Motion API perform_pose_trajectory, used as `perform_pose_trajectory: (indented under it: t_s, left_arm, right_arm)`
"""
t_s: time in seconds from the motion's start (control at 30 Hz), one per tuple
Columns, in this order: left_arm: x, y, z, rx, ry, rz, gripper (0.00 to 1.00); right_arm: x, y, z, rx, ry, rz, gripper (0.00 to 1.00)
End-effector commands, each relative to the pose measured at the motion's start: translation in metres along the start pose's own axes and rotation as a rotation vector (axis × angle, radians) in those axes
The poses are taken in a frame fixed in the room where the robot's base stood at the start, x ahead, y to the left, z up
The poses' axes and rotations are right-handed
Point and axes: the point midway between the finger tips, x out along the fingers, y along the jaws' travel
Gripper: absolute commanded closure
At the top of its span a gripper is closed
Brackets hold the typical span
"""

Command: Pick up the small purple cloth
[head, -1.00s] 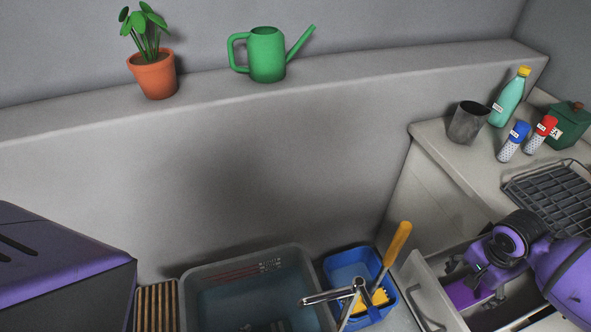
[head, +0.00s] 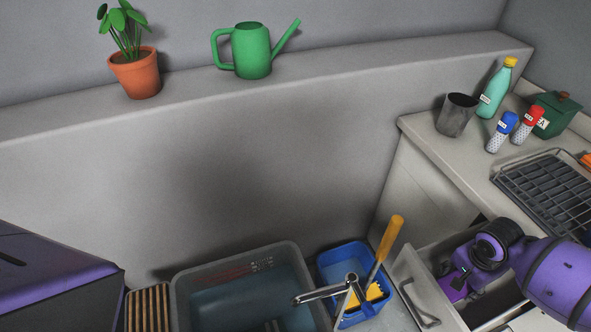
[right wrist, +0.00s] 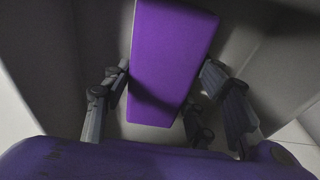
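The small purple cloth (head: 453,287) lies in the open drawer (head: 408,271) at the lower right of the head view. In the right wrist view it is a flat purple rectangle (right wrist: 172,55). My right gripper (head: 466,277) reaches down into the drawer. In the right wrist view, its fingers (right wrist: 168,92) are spread on both sides of the cloth, close to its edges. I cannot tell whether they touch it. The near end of the cloth lies in shadow between the fingers. My left gripper is not in view.
A grey basin (head: 183,293) and a blue tub (head: 328,262) holding a yellow-handled tool (head: 386,240) stand left of the drawer. The drawer walls closely surround my right gripper.

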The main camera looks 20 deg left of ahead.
Motion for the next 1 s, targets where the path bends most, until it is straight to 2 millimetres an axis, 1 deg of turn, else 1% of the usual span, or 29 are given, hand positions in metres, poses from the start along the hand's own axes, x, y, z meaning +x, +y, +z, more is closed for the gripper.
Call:
perform_pose_trajectory:
  t_s: [0.03,0.1,0.37,0.47,0.7,0.8,0.9,1.0]
  left_arm:
    - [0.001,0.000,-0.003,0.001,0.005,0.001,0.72]
    - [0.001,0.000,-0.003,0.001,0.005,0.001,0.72]
    - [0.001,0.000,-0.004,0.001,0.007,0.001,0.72]
    - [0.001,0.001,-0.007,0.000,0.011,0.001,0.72]
    - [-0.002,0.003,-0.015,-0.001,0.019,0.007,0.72]
    - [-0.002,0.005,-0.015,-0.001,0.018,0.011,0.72]
    - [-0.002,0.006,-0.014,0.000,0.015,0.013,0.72]
    - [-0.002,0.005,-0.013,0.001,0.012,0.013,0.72]
  right_arm:
    - [0.000,0.000,0.000,0.000,0.000,0.000,0.66]
    - [0.000,0.000,0.000,0.000,0.000,0.000,0.74]
    - [-0.004,0.000,-0.001,0.000,0.001,-0.001,0.74]
    - [-0.015,-0.001,-0.003,0.000,0.002,-0.002,0.74]
    - [-0.065,-0.001,-0.011,0.001,0.003,-0.004,0.74]
    - [-0.081,-0.001,-0.013,0.001,0.003,-0.003,0.74]
    - [-0.092,0.000,-0.014,0.000,0.001,-0.001,0.74]
    - [-0.098,0.000,-0.015,0.000,0.000,-0.001,0.74]
